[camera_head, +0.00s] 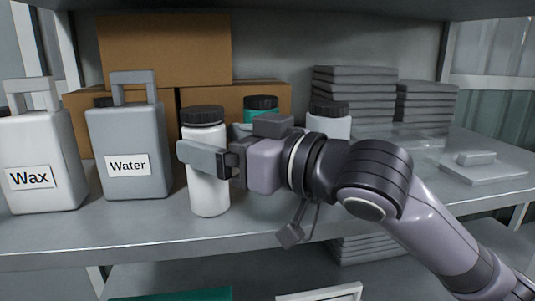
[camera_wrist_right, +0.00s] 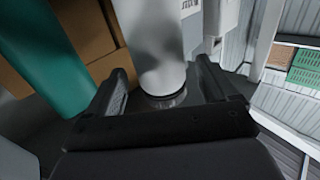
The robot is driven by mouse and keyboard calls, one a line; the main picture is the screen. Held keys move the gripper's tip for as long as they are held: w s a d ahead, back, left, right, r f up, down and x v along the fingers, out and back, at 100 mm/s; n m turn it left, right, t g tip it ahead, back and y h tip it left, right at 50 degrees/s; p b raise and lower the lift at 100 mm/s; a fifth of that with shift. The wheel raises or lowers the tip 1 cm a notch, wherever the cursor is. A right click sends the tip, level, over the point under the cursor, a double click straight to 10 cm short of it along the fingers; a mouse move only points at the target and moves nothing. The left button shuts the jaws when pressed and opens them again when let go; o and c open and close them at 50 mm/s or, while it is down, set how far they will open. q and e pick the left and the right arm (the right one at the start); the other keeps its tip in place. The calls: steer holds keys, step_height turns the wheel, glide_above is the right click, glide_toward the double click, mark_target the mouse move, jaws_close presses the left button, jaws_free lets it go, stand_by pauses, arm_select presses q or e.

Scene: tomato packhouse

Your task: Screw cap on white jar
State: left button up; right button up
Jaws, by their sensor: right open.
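The white jar (camera_head: 208,193) stands upright near the shelf's front edge. A black ribbed cap (camera_head: 203,115) sits level on its top; whether its thread is tight cannot be told. My right gripper (camera_head: 214,148) is open around the upper part of the jar, below the cap. One finger passes in front of the jar, and the other is mostly hidden. In the right wrist view, the white jar (camera_wrist_right: 160,50) stands between the two spread fingers of the right gripper (camera_wrist_right: 163,76). Contact is unclear. My left gripper is not in view.
A Water jug (camera_head: 128,135) and a Wax jug (camera_head: 38,150) stand to the left. A green jar (camera_head: 261,114) and another white jar (camera_head: 329,124) stand behind my arm. Cardboard boxes (camera_head: 165,50) and grey stacks (camera_head: 352,90) fill the back. The shelf front (camera_head: 120,228) is clear.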

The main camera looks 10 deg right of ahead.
steer(key=v, duration=0.9)
steer(key=shift+b, duration=0.3)
steer(key=shift+s+d, duration=0.15)
